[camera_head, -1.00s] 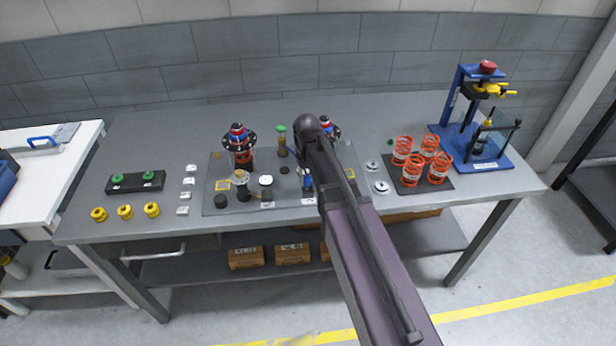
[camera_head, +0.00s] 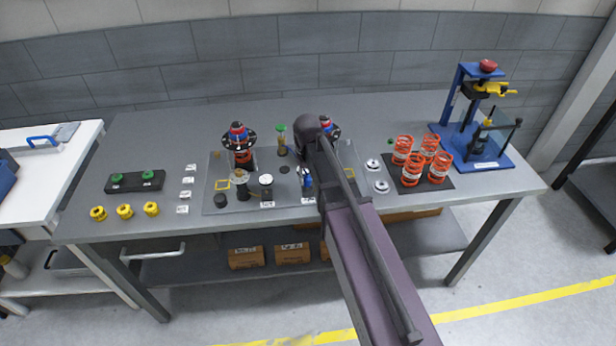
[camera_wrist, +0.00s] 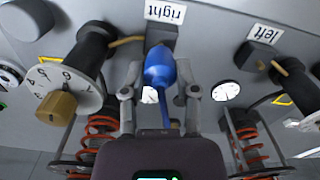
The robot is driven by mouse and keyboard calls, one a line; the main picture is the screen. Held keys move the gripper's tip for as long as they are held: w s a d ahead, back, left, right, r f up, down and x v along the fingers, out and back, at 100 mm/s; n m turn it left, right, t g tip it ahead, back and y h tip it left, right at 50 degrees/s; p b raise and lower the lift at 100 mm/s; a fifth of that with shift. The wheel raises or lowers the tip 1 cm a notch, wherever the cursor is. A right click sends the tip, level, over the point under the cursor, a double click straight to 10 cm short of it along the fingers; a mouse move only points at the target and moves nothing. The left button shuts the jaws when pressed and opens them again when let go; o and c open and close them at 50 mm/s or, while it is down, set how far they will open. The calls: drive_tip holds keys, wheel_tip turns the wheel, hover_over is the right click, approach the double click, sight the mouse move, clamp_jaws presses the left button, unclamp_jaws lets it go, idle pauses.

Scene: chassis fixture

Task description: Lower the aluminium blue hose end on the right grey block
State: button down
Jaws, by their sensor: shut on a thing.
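The blue hose end (camera_wrist: 160,68) is between the fingers of my gripper (camera_wrist: 160,95) in the wrist view. My gripper is shut on it. The right grey block (camera_wrist: 162,38), beside its "right" label (camera_wrist: 165,12), is straight beyond the hose end's tip, which overlaps the block's edge in the picture. I cannot tell whether they touch. In the head view the blue hose end (camera_head: 306,178) shows just left of my arm, which hides most of the gripper. The left grey block (camera_wrist: 257,54) has a tan piece at it.
A black post with a numbered dial (camera_wrist: 62,85) and brass knob stands close beside the gripper in the wrist view. A white gauge (camera_wrist: 226,91) is on the other side. Orange springs (camera_head: 428,160) and a blue press (camera_head: 470,120) stand at the table's right.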

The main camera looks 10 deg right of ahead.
drive_tip(key=shift+f+b, duration=0.55)
drive_tip(key=shift+f, duration=0.2)
drive_tip(key=shift+f+b, duration=0.35)
idle(1.6)
drive_tip(key=shift+c, duration=1.5)
unclamp_jaws()
drive_tip(key=shift+r, duration=0.15)
wheel_tip(320, 180, up, 7)
drive_tip(key=p, duration=0.7)
drive_tip(key=s+d+m, duration=0.1)
drive_tip(key=s+d, duration=0.3)
drive_tip(key=s, duration=0.3)
drive_tip(key=s+d+m, duration=0.1)
drive_tip(key=s+d, duration=0.2)
drive_tip(key=s, duration=0.4)
drive_tip(key=shift+s+d+m, duration=0.25)
drive_tip(key=shift+d+m, duration=0.05)
drive_tip(key=shift+d, duration=0.1)
